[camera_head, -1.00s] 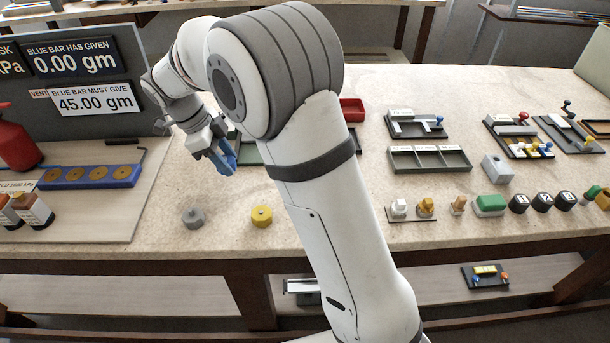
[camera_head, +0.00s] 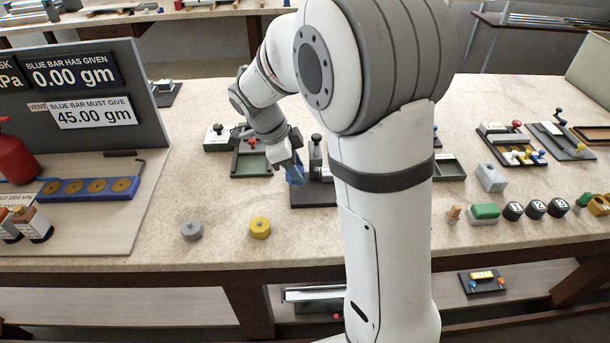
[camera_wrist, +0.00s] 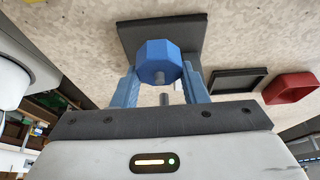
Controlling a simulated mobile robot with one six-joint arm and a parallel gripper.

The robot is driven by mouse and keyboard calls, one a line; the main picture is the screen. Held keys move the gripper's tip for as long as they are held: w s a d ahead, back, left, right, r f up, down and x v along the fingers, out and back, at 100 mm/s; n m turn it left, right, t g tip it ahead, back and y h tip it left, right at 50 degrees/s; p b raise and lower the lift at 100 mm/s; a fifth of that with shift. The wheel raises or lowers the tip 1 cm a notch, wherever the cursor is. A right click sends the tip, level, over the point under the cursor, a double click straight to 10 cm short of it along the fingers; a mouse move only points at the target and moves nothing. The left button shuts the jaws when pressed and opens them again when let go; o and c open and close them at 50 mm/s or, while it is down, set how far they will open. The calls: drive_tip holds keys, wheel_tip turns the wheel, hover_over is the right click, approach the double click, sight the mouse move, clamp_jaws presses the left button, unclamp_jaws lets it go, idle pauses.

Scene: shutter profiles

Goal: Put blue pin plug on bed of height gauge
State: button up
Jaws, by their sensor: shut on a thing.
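My gripper (camera_head: 295,176) is over the bench beside the height gauge (camera_head: 316,158), an upright grey post on a dark base. In the wrist view, my gripper's blue fingers (camera_wrist: 163,84) are shut on the blue pin plug (camera_wrist: 158,55), an eight-sided blue body with a grey pin pointing toward the camera. The dark square bed (camera_wrist: 193,33) shows behind the plug there; the bed also shows in the head view (camera_head: 312,196). I cannot tell whether the plug touches it. In the head view the plug blends with the blue fingers.
A dark-rimmed green tray (camera_head: 250,165) lies just left of the gauge. Grey (camera_head: 191,230) and yellow (camera_head: 260,228) knobbed weights stand near the front edge. A red bin (camera_wrist: 291,88) shows in the wrist view. My arm hides the bench right of the gauge.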

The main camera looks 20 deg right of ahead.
drive_tip(key=x, duration=0.3)
drive_tip(key=shift+s, duration=0.1)
drive_tip(key=shift+f, duration=0.35)
drive_tip(key=shift+f, duration=0.15)
drive_tip(key=o, duration=1)
